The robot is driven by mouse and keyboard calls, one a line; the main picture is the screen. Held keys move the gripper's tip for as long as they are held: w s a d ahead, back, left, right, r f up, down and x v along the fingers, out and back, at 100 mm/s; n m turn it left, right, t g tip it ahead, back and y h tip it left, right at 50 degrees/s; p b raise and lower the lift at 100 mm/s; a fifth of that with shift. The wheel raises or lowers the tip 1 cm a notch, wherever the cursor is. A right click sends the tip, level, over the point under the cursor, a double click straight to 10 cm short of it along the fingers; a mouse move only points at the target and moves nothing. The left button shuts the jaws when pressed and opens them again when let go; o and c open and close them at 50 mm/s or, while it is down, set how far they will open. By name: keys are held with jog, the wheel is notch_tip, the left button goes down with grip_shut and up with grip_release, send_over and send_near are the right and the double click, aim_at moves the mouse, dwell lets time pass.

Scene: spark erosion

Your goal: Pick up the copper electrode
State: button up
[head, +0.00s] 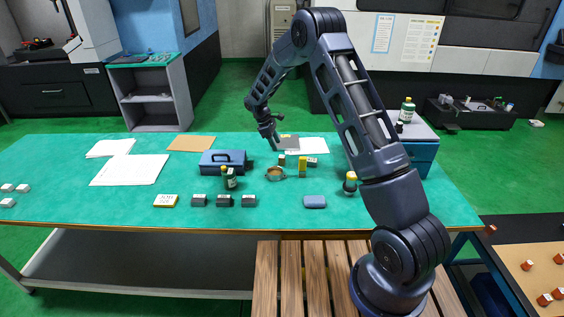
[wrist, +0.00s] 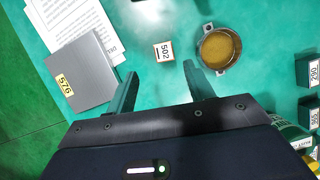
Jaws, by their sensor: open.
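A small brown block (head: 282,160) stands on the green table between a grey plate and a round metal dish in the head view; it appears to be the copper electrode. In the wrist view it looks like the small block with a white label reading 502 (wrist: 163,51), its sides mostly hidden from above. My gripper (wrist: 162,86) is open and empty, its two fingers spread. The block lies beyond the fingertips, roughly in line with the gap between them. In the head view my gripper (head: 273,144) is above the table, near the grey plate.
The round dish (wrist: 217,48) with yellowish content sits close to the right finger. The grey plate (wrist: 83,73) labelled 576 lies at left over paper. A yellow cylinder (head: 303,166), a blue case (head: 222,161), bottles and dark labelled blocks (head: 249,200) stand nearby.

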aim_at(281, 156)
jog(key=x, duration=0.4)
jog(key=shift+f, duration=0.1)
jog(key=shift+s+x, duration=0.15)
jog(key=shift+x, duration=1.15)
jog(key=shift+s+x, duration=0.15)
jog(key=shift+x, duration=1.1)
jog(key=shift+a, duration=0.2)
jog(key=shift+c, duration=0.2)
grip_shut()
